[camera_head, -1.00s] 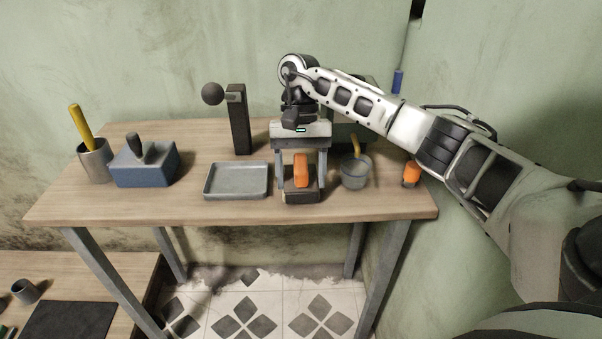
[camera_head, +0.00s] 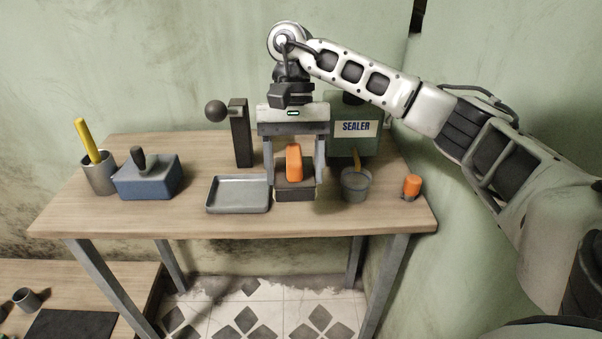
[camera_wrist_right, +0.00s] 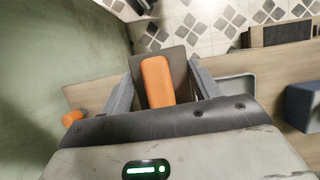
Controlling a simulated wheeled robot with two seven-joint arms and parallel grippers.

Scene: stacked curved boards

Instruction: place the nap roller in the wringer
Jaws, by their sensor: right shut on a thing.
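My right gripper (camera_head: 295,184) points down over the front middle of the table, its two fingers on either side of a dark block with an upright orange grip (camera_head: 294,162). It is shut on this orange-gripped block and holds it just above the tabletop. The wrist view shows the orange grip (camera_wrist_right: 157,82) between the fingers. I cannot tell from its look whether it is the nap roller. A small orange cylinder (camera_head: 412,186) stands at the right edge. No wringer is plainly recognisable; a dark post (camera_head: 240,138) with a ball stands behind. My left gripper is out of view.
A grey tray (camera_head: 238,208) lies left of the held block. A grey bucket (camera_head: 356,186) is close on the right, with a green SEALER container (camera_head: 354,145) behind. A lower bench (camera_head: 110,275) is front left.

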